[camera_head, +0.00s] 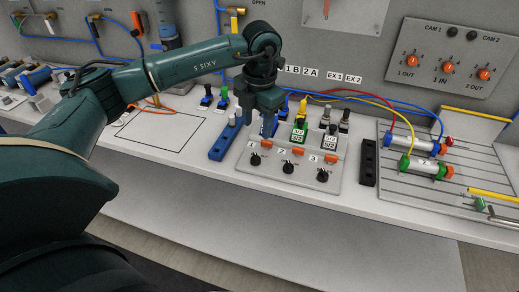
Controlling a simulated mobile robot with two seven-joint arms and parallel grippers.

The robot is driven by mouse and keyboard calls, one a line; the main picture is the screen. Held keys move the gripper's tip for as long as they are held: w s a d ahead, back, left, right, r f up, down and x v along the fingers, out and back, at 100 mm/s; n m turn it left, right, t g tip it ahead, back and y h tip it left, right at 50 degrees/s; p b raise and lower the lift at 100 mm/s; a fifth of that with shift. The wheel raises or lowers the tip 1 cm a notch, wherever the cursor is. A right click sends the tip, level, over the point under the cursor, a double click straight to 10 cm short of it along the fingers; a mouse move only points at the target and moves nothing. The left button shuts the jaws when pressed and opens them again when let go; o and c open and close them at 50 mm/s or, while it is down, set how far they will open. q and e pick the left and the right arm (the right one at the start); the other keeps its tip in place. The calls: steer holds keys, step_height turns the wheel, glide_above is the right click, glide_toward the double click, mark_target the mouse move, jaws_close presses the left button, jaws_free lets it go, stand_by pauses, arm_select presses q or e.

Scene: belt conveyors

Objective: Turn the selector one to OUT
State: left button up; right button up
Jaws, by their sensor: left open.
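A light grey plate (237,172) on the bench carries three black knobs in a row, numbered 1, 2 and 3 from left to right. Knob 1 (255,160) is the leftmost, then knob 2 (288,168) and knob 3 (322,175). Their exact pointer settings are too small to read. Orange tabs sit just behind the knobs. My left gripper (268,127) points down above the back left of this plate, behind knob 1, open with nothing visible between its fingers. It partly hides the plate's back left part. My right gripper is out of view.
A wall panel (455,45) at upper right has three orange knobs with OUT and IN labels. A blue holder (224,142) stands left of the plate and a black block (368,162) right of it. Cylinders with hoses (412,141) lie farther right. The bench front is clear.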

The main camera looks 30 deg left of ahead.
mark_target(256, 156)
arm_select(q)
steer(key=f, duration=0.3)
steer(key=f+p, duration=0.1)
steer(key=f, duration=0.7)
steer(key=shift+w+a, duration=0.1)
steer(key=shift+a, duration=0.15)
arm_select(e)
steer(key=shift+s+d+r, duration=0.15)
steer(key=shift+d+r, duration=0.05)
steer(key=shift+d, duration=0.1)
arm_select(q)
steer(key=shift+c, duration=0.5)
steer(key=c, duration=0.9)
steer(key=shift+o, duration=0.2)
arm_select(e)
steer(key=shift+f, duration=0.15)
